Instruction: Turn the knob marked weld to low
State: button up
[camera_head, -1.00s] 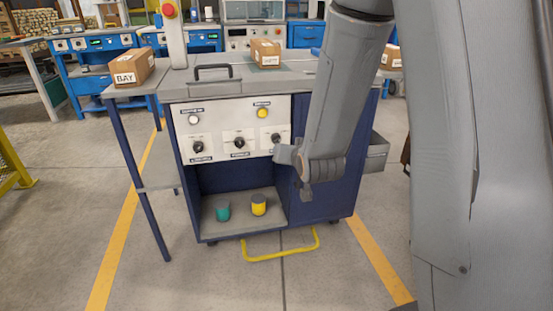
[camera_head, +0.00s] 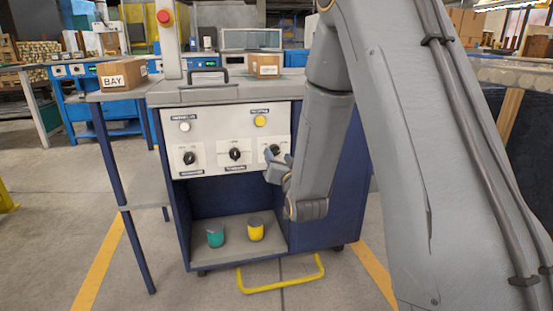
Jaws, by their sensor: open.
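A white control panel (camera_head: 212,135) on the front of a dark blue cart carries three black knobs in a row: a left knob (camera_head: 190,158), a middle knob (camera_head: 235,154) and a right knob (camera_head: 274,149). The labels under the knobs are too small to read, so I cannot tell which is marked weld. My gripper (camera_head: 277,162) is open, in front of the panel at the lower edge of the right knob, and partly covers it. I cannot tell whether it touches the knob. The right knob's label is hidden.
Above the knobs are a white button (camera_head: 185,127) and a yellow button (camera_head: 260,121). A green cup-like object (camera_head: 215,236) and a yellow one (camera_head: 256,229) stand on the lower shelf. Boxes (camera_head: 122,74) and a handle (camera_head: 210,75) are on top. A yellow floor bar (camera_head: 282,286) lies in front.

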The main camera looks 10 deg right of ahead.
aim_at(275, 151)
jog(key=shift+w+b, duration=0.3)
jog(key=shift+w, duration=1)
jog(key=c, duration=1.1)
jog(key=shift+o, duration=0.2)
